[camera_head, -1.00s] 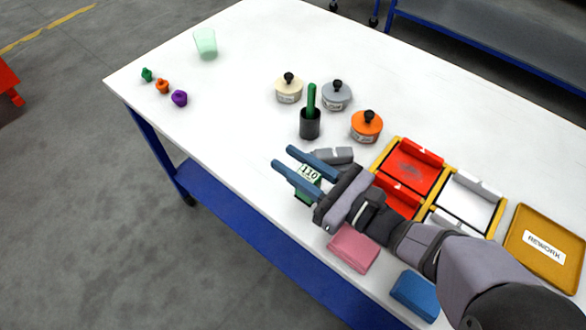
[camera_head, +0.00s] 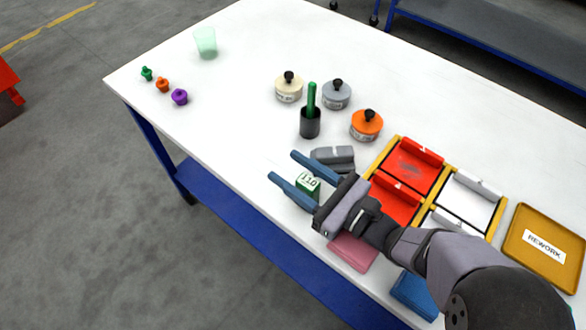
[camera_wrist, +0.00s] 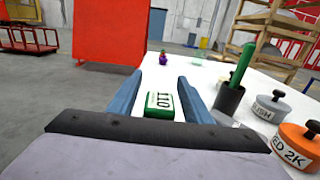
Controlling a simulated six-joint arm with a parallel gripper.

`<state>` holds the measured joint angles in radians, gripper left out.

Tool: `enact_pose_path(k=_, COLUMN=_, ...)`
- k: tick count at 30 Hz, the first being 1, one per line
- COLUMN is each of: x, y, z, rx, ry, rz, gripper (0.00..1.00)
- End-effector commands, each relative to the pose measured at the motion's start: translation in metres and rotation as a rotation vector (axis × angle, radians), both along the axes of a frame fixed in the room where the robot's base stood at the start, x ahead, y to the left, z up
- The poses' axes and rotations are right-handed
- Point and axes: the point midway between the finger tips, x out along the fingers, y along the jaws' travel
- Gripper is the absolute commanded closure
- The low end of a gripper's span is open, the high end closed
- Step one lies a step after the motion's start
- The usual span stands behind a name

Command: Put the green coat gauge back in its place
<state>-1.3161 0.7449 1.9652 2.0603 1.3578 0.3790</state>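The green coat gauge (camera_head: 308,184), a small green block with a white display reading 110, sits on the white table. My gripper (camera_head: 284,166) is open, its two blue fingers one on either side of the gauge. In the wrist view the gauge (camera_wrist: 161,106) lies between the blue fingers of my gripper (camera_wrist: 160,90), with a gap to each finger. The gauge appears free of both fingers. A grey cradle-like block (camera_head: 333,158) stands just beyond the gauge; I cannot tell whether it is the gauge's place.
A black cup (camera_head: 310,124) with a green stick and several lidded pots, including an orange one (camera_head: 366,127), stand beyond. Red panels (camera_head: 412,168) in yellow frames, a yellow rework tray (camera_head: 548,245), a pink block (camera_head: 352,252) and a blue block (camera_head: 414,294) are near my arm. The table's left is mostly clear.

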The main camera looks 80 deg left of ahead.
Motion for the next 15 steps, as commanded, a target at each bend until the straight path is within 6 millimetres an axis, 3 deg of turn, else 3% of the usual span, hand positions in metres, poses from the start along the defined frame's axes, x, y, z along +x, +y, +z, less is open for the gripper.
enact_pose_path(k=8, x=0.002, y=-0.001, z=0.004, rx=0.000, ry=0.000, rz=-0.001, gripper=0.55)
enact_pose_path(k=15, x=0.027, y=-0.025, z=0.002, rx=0.000, ry=0.000, rz=-0.005, gripper=0.55)
